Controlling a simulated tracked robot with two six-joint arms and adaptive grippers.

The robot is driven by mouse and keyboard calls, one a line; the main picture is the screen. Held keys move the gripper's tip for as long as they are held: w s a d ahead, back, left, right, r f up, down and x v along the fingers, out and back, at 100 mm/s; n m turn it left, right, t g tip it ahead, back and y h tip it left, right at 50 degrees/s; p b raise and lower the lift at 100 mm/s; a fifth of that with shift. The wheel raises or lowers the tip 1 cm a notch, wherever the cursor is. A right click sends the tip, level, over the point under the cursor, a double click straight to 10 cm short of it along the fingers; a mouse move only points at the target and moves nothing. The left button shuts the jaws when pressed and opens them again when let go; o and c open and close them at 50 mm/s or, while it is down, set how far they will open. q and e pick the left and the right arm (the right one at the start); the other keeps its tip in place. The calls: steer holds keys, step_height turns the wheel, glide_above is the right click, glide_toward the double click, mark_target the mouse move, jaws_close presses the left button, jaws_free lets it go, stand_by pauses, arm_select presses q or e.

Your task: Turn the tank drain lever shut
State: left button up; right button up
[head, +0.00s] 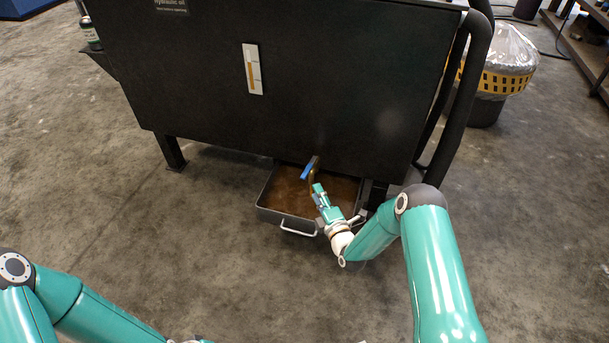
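The tank (330,90) is a large black box on legs with a label reading hydraulic oil. The drain lever (309,168) is a small blue handle low on its front, slanting down to the left, with a brass-coloured valve partly visible behind it. My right gripper (319,188) is just below the lever, pointing up toward it. It looks apart from the lever, but contact cannot be told. Its fingers are too small to show whether they are open or shut. My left arm (75,305) is at the lower left; its gripper is out of the picture.
A grey drain tray (284,219) with brown liquid and a front handle sits on the floor under the valve. A sight gauge (252,69) is on the tank front. A thick black hose (467,90) runs down the right side. A wrapped drum (501,65) stands behind.

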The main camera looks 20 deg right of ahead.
mark_target(307, 170)
steer(key=w+b, duration=0.1)
steer(key=w, duration=0.2)
steer(key=w+b, duration=0.1)
steer(key=w, duration=0.2)
steer(key=w+b, duration=0.1)
steer(key=w, duration=0.2)
steer(key=shift+w+a+f, duration=0.15)
steer(key=shift+w+a, duration=0.05)
steer(key=shift+a, duration=0.2)
steer(key=shift+w, duration=0.45)
jaws_close()
steer(key=shift+a, duration=0.2)
steer(key=shift+d, duration=0.3)
